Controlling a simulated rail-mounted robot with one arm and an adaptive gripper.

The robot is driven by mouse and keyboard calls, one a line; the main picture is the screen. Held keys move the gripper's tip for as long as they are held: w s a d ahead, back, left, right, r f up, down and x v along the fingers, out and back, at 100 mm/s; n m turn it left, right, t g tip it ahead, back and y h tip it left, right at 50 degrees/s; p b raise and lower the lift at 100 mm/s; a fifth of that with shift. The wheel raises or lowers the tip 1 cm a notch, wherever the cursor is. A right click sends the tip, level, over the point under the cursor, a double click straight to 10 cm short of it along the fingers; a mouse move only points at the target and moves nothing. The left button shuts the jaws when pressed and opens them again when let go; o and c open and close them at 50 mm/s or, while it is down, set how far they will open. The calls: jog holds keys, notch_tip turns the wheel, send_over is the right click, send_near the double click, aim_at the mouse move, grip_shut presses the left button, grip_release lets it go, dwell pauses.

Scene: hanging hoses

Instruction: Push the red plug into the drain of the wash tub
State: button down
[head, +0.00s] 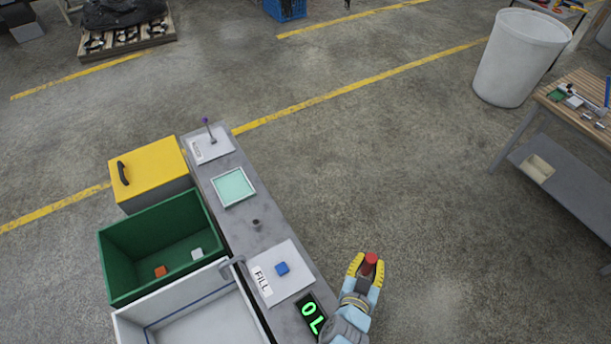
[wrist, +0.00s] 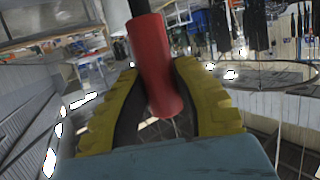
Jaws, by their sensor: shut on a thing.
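The red plug (head: 370,259) is held between the yellow fingers of my gripper (head: 364,270), to the right of the grey counter. In the wrist view the red plug (wrist: 152,65) sits between the two yellow ridged fingers of my gripper (wrist: 155,95), with a dark stem at its top end. The white wash tub (head: 185,312) is at the bottom left, cut off by the picture edge. A blue line runs along its inner wall. Its drain is not visible in either view.
The grey counter (head: 262,228) holds a FILL panel with a blue button (head: 282,268), a green display (head: 312,314), a pale green tray (head: 233,187) and a lever (head: 211,135). A green bin (head: 150,230) and a yellow-lidded box (head: 150,172) stand left.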

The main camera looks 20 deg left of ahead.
jog(key=shift+w+a+f+b, duration=0.15)
jog(key=shift+a+f+b, duration=0.15)
jog(key=shift+b, duration=0.1)
jog(key=w+a+f+n+g+y+b, duration=0.1)
jog(key=w+a+f+n+y+b, duration=0.15)
jog(key=a+b, duration=0.3)
jog(key=w+a+f+n+y+b, duration=0.1)
jog(key=a+f+y+b, duration=0.1)
jog(key=a+f+b, duration=0.3)
jog(key=w+a+f+n+g+y+b, duration=0.1)
jog(key=w+a+f+n+y+b, duration=0.1)
jog(key=a+b, duration=0.45)
jog(key=s+a+f+n+g+y+b, duration=0.1)
jog(key=a+f+n+g+y+b, duration=0.1)
jog(key=a+b, duration=0.5)
jog(key=s+a+f+n+g+y+b, duration=0.2)
jog(key=a+b, duration=0.5)
jog(key=a, duration=0.5)
jog(key=shift+a+f+n+y, duration=0.2)
jog(key=shift+f+n+y, duration=0.55)
jog(key=shift+f, duration=0.45)
jog(key=shift+s, duration=0.1)
